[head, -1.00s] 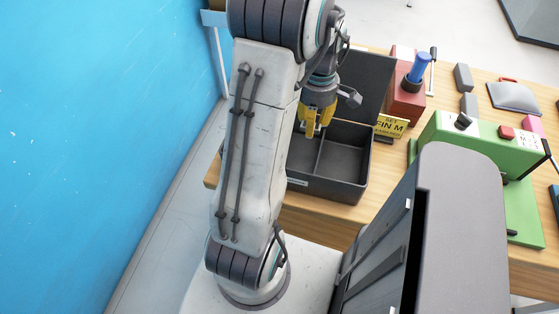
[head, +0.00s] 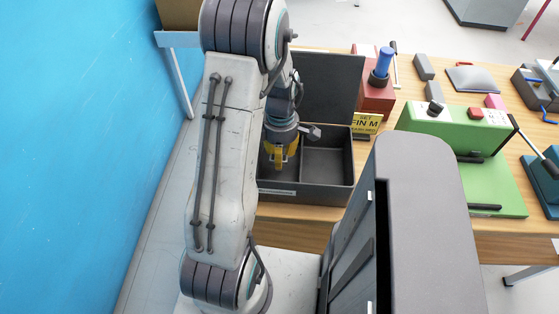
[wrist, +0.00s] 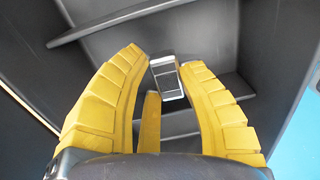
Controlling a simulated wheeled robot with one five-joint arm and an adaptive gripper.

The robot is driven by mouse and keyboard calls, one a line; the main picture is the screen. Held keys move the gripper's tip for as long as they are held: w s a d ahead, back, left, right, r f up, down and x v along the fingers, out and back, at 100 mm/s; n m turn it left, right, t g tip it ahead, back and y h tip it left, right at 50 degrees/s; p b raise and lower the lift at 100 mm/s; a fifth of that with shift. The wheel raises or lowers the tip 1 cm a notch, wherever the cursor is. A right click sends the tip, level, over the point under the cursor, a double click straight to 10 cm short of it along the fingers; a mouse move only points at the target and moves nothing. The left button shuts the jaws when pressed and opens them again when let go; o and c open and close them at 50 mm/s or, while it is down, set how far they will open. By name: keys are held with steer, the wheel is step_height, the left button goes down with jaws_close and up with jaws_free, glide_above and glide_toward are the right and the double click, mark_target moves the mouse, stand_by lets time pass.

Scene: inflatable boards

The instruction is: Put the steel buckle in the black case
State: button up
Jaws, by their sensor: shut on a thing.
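The black case (head: 312,197) stands on the wooden table with its lid raised at the back and a divider between two compartments. My gripper (head: 282,158) is down inside the left compartment, with its yellow fingers below the rim level. In the wrist view, my gripper (wrist: 158,68) is shut on the small steel buckle (wrist: 168,82), held at the fingertips. Dark case walls (wrist: 205,35) surround the fingers there. The buckle cannot be made out in the head view. I cannot tell whether it touches the case floor.
A yellow sign (head: 365,124) and a red block with a blue handle (head: 376,92) stand right of the case on the wooden table (head: 292,233). A green machine (head: 455,135) is farther right. A blue wall (head: 80,150) rises at left.

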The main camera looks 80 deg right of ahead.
steer(key=shift+f, duration=2)
steer(key=shift+f, duration=0.1)
steer(key=o, duration=1)
steer(key=r+b, duration=0.2)
steer(key=r, duration=0.9)
steer(key=shift+d+r, duration=0.15)
steer(key=shift+d, duration=0.05)
steer(key=shift+w+r, duration=0.15)
steer(key=shift+r, duration=0.35)
